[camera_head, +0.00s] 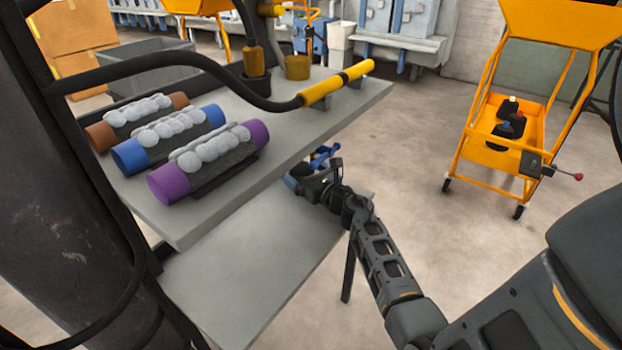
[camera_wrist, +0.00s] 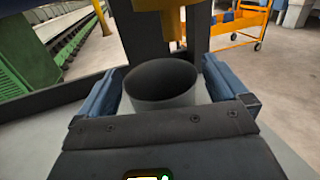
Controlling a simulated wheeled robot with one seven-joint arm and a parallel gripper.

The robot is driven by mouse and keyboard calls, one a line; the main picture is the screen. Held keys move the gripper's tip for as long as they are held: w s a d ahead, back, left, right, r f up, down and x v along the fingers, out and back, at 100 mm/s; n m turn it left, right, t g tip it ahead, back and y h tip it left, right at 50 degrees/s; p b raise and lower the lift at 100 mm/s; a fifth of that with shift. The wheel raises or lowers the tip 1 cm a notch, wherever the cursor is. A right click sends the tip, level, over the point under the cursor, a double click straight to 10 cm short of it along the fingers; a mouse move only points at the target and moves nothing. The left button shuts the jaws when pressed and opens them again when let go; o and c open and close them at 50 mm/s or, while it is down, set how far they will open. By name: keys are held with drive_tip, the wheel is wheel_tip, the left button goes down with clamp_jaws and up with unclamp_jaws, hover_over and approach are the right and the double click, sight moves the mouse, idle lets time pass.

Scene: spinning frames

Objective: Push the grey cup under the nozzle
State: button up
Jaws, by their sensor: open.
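The grey cup (camera_wrist: 160,86) stands upright on the grey lower surface in the wrist view, its dark open mouth showing. It sits between the two blue fingers of my gripper (camera_wrist: 165,68), which are open on either side of it. The cup's lower part is hidden behind my gripper's body. The yellow nozzle (camera_wrist: 172,22) hangs just beyond the cup, above its far rim; the exact gap cannot be told. In the head view my gripper (camera_head: 322,160) is at the right edge of the upper shelf, low beside it. I cannot make out the cup there.
The upper shelf (camera_head: 330,110) overhangs the lower shelf (camera_head: 250,260). Purple (camera_head: 170,184), blue (camera_head: 133,153) and brown (camera_head: 103,136) rolls lie on it. A yellow-ended hose (camera_head: 325,88) rests near its edge. A yellow cart (camera_head: 505,150) stands right; floor between is clear.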

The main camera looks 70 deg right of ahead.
drive_tip(key=shift+w+d, duration=0.2)
drive_tip(key=shift+w, duration=0.2)
drive_tip(key=c, duration=0.9)
drive_tip(key=shift+c, duration=0.2)
drive_tip(key=shift+s, duration=0.15)
